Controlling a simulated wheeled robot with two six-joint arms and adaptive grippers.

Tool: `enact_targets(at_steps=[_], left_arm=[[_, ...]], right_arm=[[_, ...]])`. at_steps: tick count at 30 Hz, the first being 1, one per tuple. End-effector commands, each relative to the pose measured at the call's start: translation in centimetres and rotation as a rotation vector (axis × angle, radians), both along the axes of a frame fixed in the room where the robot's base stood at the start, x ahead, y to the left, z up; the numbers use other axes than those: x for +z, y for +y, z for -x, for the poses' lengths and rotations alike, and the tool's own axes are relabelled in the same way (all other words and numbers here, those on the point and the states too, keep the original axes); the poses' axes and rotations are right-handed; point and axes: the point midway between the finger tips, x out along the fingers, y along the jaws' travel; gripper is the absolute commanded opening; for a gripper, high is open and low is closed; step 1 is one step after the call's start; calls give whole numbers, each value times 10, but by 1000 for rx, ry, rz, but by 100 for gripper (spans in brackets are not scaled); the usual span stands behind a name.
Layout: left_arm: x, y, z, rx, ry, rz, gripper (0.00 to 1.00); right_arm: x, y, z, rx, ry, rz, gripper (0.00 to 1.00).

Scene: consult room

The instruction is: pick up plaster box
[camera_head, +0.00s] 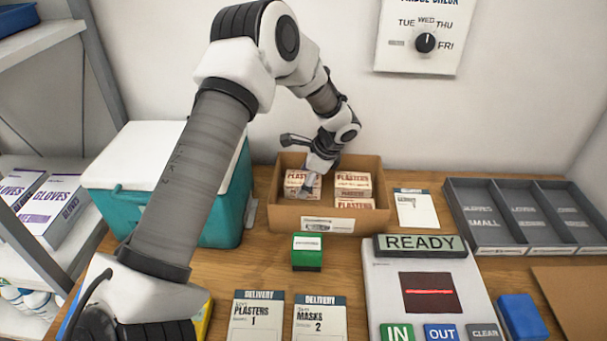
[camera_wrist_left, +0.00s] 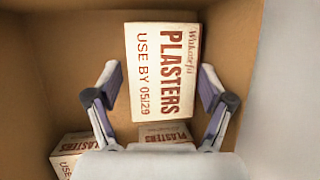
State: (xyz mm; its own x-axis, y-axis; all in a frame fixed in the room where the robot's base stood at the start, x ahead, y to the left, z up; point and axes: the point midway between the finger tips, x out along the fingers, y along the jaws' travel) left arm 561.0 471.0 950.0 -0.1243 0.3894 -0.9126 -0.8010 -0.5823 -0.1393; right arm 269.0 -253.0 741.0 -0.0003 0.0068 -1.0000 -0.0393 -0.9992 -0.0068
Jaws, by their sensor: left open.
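Several white plaster boxes with red-brown print stand in an open cardboard carton (camera_head: 285,215) at the back of the counter. The left plaster box (camera_head: 296,178) is partly hidden by my left gripper (camera_head: 308,182), which reaches down into the carton. In the left wrist view one plaster box (camera_wrist_left: 163,70), marked USE BY 05/29, lies between the two spread fingers of my left gripper (camera_wrist_left: 160,84). A gap shows on each side of it. Two more plaster boxes (camera_wrist_left: 168,132) (camera_wrist_left: 68,145) show at the lower edge, partly hidden. My right gripper is out of view.
A teal cooler box (camera_head: 215,215) with a white lid stands left of the carton. A green box (camera_head: 307,251) and two delivery cards (camera_head: 320,318) lie in front. A READY panel (camera_head: 375,290) and a grey divided tray (camera_head: 460,215) are at the right.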

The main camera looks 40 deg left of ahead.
Motion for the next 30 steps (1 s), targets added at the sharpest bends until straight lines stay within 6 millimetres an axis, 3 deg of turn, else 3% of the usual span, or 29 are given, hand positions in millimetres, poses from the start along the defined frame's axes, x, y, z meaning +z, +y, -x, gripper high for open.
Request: enact_targets(at_steps=[9, 13, 24, 30], left_arm=[[-1, 0, 0, 0, 0, 0, 81], [-1, 0, 0, 0, 0, 0, 37], [2, 0, -1, 1, -4, 1, 37], [47, 0, -1, 0, -7, 0, 37]], right_arm=[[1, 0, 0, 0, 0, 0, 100], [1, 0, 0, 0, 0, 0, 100], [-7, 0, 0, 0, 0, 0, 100], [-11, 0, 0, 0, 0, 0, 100]])
